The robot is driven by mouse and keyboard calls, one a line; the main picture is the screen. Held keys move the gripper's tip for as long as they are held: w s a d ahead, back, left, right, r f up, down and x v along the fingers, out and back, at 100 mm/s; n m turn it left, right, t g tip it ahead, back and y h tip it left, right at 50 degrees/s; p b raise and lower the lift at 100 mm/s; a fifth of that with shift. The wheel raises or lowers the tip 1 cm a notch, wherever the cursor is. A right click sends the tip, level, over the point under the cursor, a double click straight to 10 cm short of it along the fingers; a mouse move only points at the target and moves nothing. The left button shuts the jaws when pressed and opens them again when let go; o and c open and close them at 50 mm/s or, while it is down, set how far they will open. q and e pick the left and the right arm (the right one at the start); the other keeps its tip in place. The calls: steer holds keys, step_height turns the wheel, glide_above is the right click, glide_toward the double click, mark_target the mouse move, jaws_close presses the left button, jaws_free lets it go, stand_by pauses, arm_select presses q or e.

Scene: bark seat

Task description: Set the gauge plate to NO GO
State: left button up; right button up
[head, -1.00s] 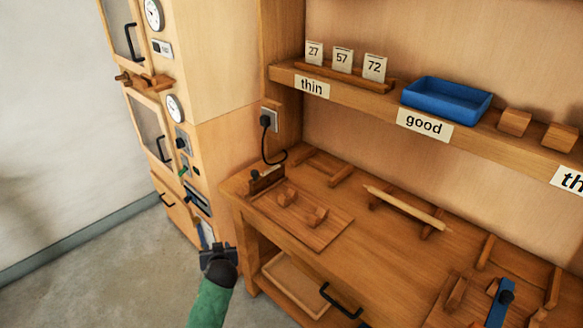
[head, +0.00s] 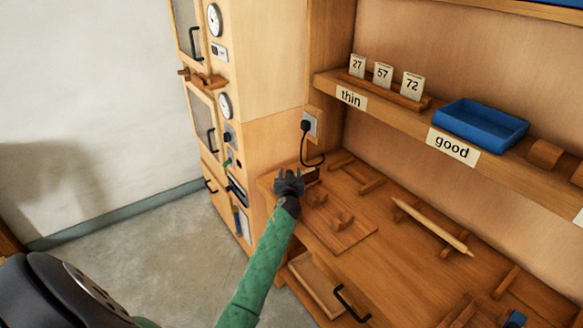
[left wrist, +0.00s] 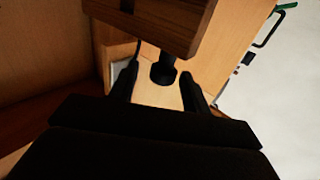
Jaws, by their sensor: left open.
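My left gripper (head: 290,182) is at the left end of the workbench, in front of a small upright wooden block (head: 311,175) that it partly hides. In the left wrist view, a wooden block (left wrist: 150,22) hangs into the top of the picture with a short black knob (left wrist: 163,73) sticking out. The open fingers of my left gripper (left wrist: 158,88) stand on either side of this knob, apart from it as far as I can tell. No GO or NO GO lettering is readable, so I cannot tell the gauge plate's setting. My right gripper is not in view.
A wooden board (head: 340,230) with small blocks lies right of the gripper. A pale rod (head: 432,226) rests farther right. A black plug and cord (head: 306,140) hang behind. The cabinet (head: 265,90) with gauges stands left. A blue tray (head: 480,122) is on the shelf.

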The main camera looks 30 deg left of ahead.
arm_select(q)
steer(key=shift+p+x, duration=0.35)
steer(key=shift+x, duration=1.25)
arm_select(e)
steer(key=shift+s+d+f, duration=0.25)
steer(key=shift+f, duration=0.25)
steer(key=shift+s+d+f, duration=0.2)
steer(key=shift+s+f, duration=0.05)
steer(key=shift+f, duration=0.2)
arm_select(q)
steer(key=shift+s+a, duration=0.1)
steer(key=shift+s, duration=0.05)
jaws_close()
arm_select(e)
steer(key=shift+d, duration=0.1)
